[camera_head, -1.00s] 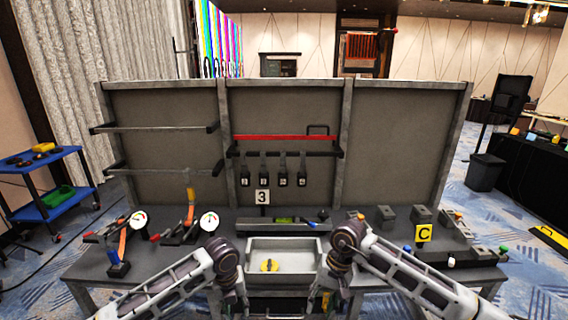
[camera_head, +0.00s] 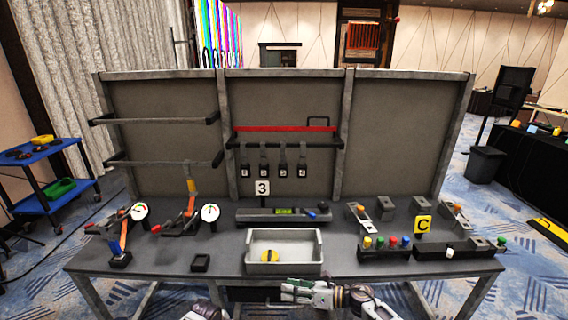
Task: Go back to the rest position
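My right gripper (camera_head: 290,292) is low at the bottom of the head view, in front of the table's front edge and below the white tray (camera_head: 284,267). It points left, apart from the tray. Its fingers are too small to tell whether they are open or shut, and I see nothing clearly held. Only a piece of my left arm shows at the bottom edge; my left gripper is out of view.
The grey workbench (camera_head: 225,268) holds the tray with a yellow round piece (camera_head: 269,256) inside. Gauges with levers stand at left, with a small black box (camera_head: 201,262). Coloured knobs and a yellow C sign (camera_head: 422,225) are at right. A blue cart (camera_head: 45,190) stands at far left.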

